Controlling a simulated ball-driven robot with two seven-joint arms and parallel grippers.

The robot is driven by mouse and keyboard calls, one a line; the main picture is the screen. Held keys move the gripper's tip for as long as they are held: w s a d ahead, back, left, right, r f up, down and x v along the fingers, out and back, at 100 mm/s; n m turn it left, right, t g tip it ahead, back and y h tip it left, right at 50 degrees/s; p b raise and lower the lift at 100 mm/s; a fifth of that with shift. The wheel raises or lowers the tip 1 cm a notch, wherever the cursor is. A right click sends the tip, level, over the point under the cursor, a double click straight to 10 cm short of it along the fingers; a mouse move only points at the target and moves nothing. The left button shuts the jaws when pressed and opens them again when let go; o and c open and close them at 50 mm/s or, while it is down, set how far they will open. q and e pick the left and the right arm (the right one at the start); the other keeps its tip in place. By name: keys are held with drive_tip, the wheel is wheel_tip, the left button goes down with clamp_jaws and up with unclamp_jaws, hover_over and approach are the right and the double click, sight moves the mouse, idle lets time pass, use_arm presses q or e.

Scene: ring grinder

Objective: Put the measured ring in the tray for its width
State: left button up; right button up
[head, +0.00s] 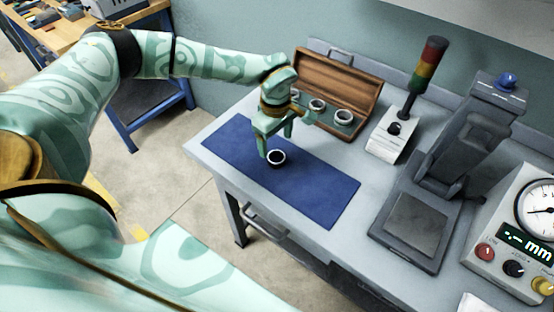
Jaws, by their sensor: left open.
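A small dark ring with a pale rim (276,158) lies on the blue mat (325,190) on the bench. My left gripper (276,146) is open and points down just above the ring, with one finger close to the ring's left side. I cannot tell whether that finger touches it. An open brown case (365,86) behind the mat holds rings in a row, such as the one at its right end (343,116); my gripper partly hides its left end. I see no tray marked with a width. My right gripper is out of view.
A red, yellow and green signal lamp (428,64) stands on a white box right of the case. A dark machine with a blue knob (506,80) stands further right. The gauge display (525,243) reads "-.-- mm". The mat's right part is clear.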

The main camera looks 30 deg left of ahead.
sight(277, 154)
use_arm(q)
drive_tip(key=f, duration=0.3)
drive_tip(key=f+b, duration=0.1)
drive_tip(key=f, duration=0.2)
drive_tip(key=shift+s+d+f, duration=0.1)
drive_tip(key=shift+d+f, duration=0.05)
drive_tip(key=shift+d, duration=0.05)
drive_tip(key=c, duration=1.2)
drive_tip(key=shift+r, duration=0.25)
